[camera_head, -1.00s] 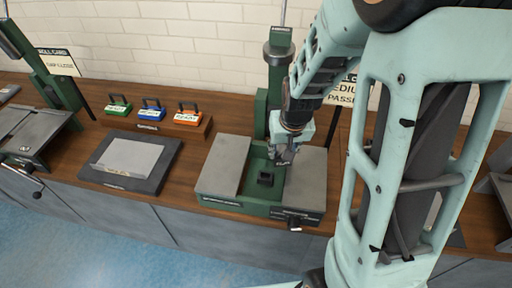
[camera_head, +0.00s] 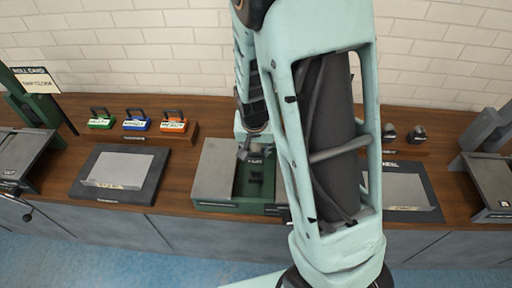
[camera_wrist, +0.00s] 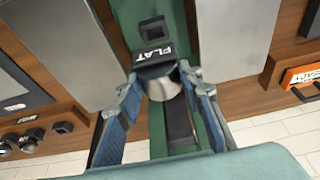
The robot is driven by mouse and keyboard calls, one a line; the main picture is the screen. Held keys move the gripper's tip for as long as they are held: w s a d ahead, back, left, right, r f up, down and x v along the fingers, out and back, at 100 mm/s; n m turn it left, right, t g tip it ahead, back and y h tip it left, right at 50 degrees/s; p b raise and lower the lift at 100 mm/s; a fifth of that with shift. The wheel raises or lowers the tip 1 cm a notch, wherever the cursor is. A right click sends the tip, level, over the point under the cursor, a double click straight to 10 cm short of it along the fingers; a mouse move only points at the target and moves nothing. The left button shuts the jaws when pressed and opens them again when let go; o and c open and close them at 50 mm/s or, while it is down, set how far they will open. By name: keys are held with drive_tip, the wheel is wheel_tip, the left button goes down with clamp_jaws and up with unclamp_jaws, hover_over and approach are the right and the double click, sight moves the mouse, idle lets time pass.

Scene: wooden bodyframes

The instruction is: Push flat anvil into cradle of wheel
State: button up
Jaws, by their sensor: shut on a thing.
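The flat anvil (camera_wrist: 153,57) is a dark block lettered FLAT with a rounded metal part. My gripper (camera_wrist: 160,80) is closed around the metal part, one finger at each side. In the head view my gripper (camera_head: 244,152) is low over the green wheel frame (camera_head: 232,207), and the anvil's label (camera_head: 256,158) shows beside it. The cradle (camera_wrist: 154,27), a dark block with a square recess, lies just beyond the anvil in the wrist view. It also shows in the head view (camera_head: 255,178). I cannot tell whether anvil and cradle touch. My arm hides the wheel's upper part.
Grey plates (camera_head: 213,170) flank the green channel. A dark tray with a metal sheet (camera_head: 122,168) and a rack with green, blue and orange blocks (camera_head: 173,124) stand left. Two dark metal pieces (camera_head: 390,132) and another tray (camera_head: 420,212) are right. A brick wall stands behind.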

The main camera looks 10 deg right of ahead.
sight(256, 161)
drive_tip(key=shift+f+b, duration=2.6)
drive_tip(key=shift+f, duration=0.25)
drive_tip(key=shift+f+b, duration=1.55)
drive_tip(key=shift+f, duration=0.1)
drive_tip(key=o, duration=1.4)
drive_tip(key=shift+c, duration=0.2)
drive_tip(key=shift+s, duration=0.1)
drive_tip(key=v, duration=1.2)
drive_tip(key=shift+a, duration=0.1)
